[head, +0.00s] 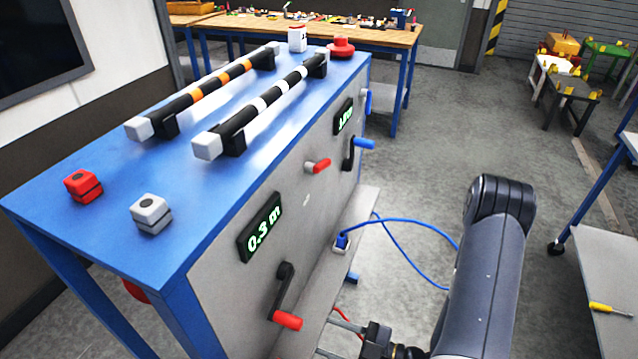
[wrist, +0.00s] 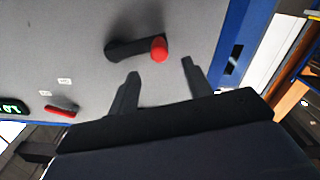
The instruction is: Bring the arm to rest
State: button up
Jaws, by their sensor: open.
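My grey arm (head: 487,270) comes up from the bottom right of the head view, with a dark elbow at its top. My gripper (head: 330,338) is low in that view, beside the front panel of the blue bench, and partly cut off by the bottom edge. In the wrist view my gripper (wrist: 160,70) shows two fingers spread apart with nothing between them. A crank with a red knob (wrist: 158,48) lies just beyond the fingertips there, apart from them. The same red-knobbed crank (head: 287,320) shows on the panel in the head view.
The blue bench (head: 100,235) carries two striped bars and red and grey blocks. A blue cable (head: 400,221) runs from the panel's foot behind my arm. A cart (head: 610,270) with a yellow-handled screwdriver stands at right. Open floor (head: 430,130) lies beyond my arm.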

aim_at(293, 324)
jog(key=shift+p+x, duration=1.4)
jog(key=shift+x, duration=3.15)
jog(key=shift+w+a, duration=0.1)
jog(key=shift+a, duration=0.3)
jog(key=shift+w+d+f+n+b, duration=0.15)
jog(key=shift+f+n+b, duration=0.45)
jog(key=shift+f+b, duration=0.15)
jog(key=w+d+f+n+b, duration=0.2)
jog(key=w+f, duration=0.2)
jog(key=w, duration=0.2)
jog(key=shift+d+f+b, duration=0.25)
jog(key=shift+f+b, duration=0.1)
jog(key=shift+s+f, duration=0.1)
jog(key=shift+s, duration=0.05)
